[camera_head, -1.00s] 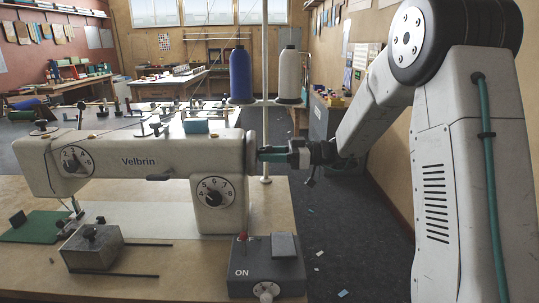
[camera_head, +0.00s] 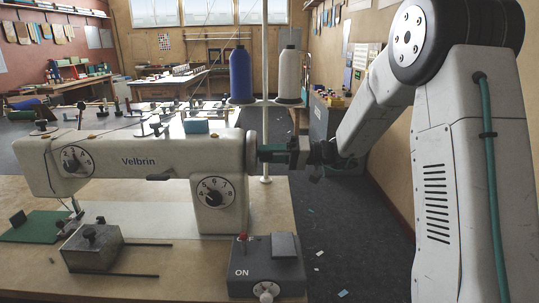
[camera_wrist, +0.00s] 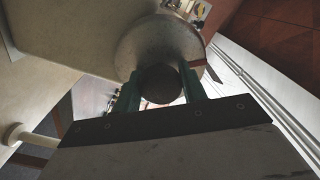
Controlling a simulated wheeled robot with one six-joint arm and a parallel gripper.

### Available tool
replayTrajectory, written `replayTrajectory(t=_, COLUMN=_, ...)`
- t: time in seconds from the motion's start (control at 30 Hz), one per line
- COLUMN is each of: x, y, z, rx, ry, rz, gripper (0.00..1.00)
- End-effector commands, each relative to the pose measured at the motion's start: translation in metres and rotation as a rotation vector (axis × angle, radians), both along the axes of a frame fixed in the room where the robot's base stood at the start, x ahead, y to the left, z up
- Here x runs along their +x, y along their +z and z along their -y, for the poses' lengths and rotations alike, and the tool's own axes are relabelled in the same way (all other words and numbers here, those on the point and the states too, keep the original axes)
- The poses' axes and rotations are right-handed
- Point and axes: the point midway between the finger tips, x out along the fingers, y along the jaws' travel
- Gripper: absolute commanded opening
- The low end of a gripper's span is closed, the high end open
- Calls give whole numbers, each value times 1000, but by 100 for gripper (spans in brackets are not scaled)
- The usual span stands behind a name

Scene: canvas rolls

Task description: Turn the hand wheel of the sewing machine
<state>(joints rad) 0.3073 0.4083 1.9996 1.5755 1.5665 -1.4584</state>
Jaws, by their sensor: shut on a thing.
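The cream sewing machine (camera_head: 130,165), marked Velbrin, stands on a wooden table in the head view. Its hand wheel (camera_head: 251,152) is at the right end of the machine, seen nearly edge-on. In the wrist view the hand wheel (camera_wrist: 190,48) is a round grey disc with a dark round knob (camera_wrist: 160,83) at its centre. My gripper (camera_head: 268,153) reaches it from the right. Its green fingers, also in the wrist view (camera_wrist: 160,92), are shut on the knob, one on each side. The fingertips are partly hidden behind the knob.
A grey control box (camera_head: 267,268) marked ON, with a red lever, sits at the table's front right.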

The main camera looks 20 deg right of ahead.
Motion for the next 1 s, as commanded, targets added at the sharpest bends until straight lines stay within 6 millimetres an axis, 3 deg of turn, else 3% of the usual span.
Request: replayTrajectory(t=1.0, x=0, y=2, z=1, rx=299, ry=-2, rz=-917, gripper=19)
